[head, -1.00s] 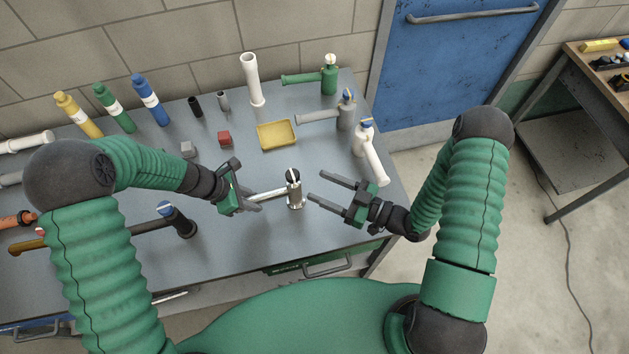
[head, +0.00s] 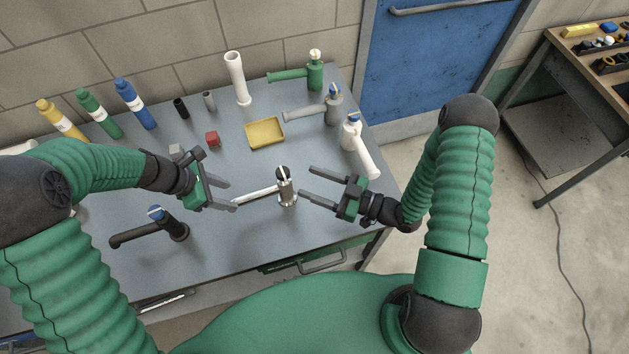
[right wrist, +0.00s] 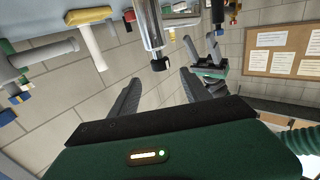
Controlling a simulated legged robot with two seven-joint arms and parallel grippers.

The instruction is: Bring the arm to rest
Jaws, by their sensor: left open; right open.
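The faucet stands upright near the table's front middle. Whether a fingertip touches the handle I cannot tell. My right gripper (head: 306,182) is open and empty, right of the faucet, with its fingers pointing left. In the right wrist view its fingers (right wrist: 156,90) are spread apart with nothing between them, and the faucet body (right wrist: 150,25) shows beyond them.
A black faucet (head: 160,228) stands front left. A red block (head: 213,139) and a yellow tray (head: 266,134) lie mid-table. Coloured bottles (head: 133,102), a white tube (head: 237,78), and green (head: 315,72), grey (head: 333,105) and white faucets (head: 352,134) stand along the back and right.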

